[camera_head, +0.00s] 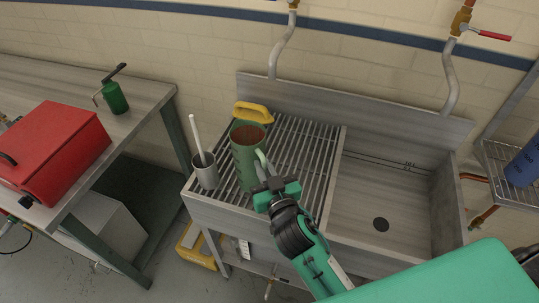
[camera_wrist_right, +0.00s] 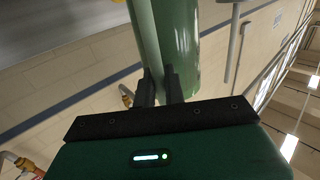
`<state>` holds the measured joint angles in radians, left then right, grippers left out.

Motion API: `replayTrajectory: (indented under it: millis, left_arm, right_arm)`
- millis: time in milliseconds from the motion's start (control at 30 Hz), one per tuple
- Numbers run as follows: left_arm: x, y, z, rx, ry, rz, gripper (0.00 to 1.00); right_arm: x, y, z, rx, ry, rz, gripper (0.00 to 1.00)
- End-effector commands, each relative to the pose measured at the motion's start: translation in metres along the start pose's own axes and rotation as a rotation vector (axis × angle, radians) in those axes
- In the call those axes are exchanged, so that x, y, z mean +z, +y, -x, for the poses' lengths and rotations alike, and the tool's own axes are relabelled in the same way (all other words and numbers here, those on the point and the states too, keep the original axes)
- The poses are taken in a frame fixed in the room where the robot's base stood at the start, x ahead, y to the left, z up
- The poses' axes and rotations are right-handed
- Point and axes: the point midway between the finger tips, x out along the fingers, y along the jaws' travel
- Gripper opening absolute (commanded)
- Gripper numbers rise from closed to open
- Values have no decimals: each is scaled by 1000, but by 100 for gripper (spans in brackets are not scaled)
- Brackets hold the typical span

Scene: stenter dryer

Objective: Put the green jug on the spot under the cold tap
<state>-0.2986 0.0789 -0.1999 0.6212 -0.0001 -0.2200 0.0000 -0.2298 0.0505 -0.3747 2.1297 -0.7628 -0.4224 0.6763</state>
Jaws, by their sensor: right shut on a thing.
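The green jug (camera_head: 246,165) is upright over the front left of the slatted drainboard, with a brownish inside; I cannot tell whether its base touches the slats. My right gripper (camera_head: 272,184) is shut on its handle (camera_head: 262,163), on the jug's right side. In the right wrist view the gripper (camera_wrist_right: 158,82) has its fingers around the handle (camera_wrist_right: 144,35), with the jug body (camera_wrist_right: 180,45) behind. A bent spout (camera_head: 281,52) hangs behind the drainboard; its tap handle is out of view. A red-levered tap (camera_head: 462,22) is above the sink. My left gripper is not in view.
A grey cup with a white-handled brush (camera_head: 206,172) stands close left of the jug. A yellow object (camera_head: 254,112) lies behind it. The sink basin (camera_head: 385,195) at right is empty. A bench with a red box (camera_head: 60,150) is at left.

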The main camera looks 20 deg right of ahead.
Motion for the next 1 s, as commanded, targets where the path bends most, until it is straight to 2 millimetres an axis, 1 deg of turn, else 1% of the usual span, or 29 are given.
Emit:
replayTrajectory:
  millis: [33, 167, 333, 467, 600, 700, 833, 933, 1000]
  left_arm:
    - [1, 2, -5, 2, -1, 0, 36]
    - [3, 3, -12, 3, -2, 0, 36]
    - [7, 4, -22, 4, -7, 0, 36]
    - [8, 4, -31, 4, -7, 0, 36]
    - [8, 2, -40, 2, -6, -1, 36]
    - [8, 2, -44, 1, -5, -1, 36]
    - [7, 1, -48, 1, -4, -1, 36]
    - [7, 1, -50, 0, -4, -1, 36]
    - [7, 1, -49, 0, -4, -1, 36]
  right_arm:
    - [1, 8, -8, -12, 5, 5, 0]
    - [0, 26, -27, -46, 5, 5, 0]
    - [-9, 53, -53, -98, 6, 7, 0]
    - [-24, 76, -73, -147, 8, 9, 0]
    - [-46, 98, -90, -203, 7, 8, 0]
    - [-62, 110, -98, -239, 6, 8, 0]
    - [-80, 121, -104, -276, 4, 4, 0]
    - [-87, 125, -105, -292, 2, 2, 0]
    - [-86, 127, -106, -299, -1, -1, 0]
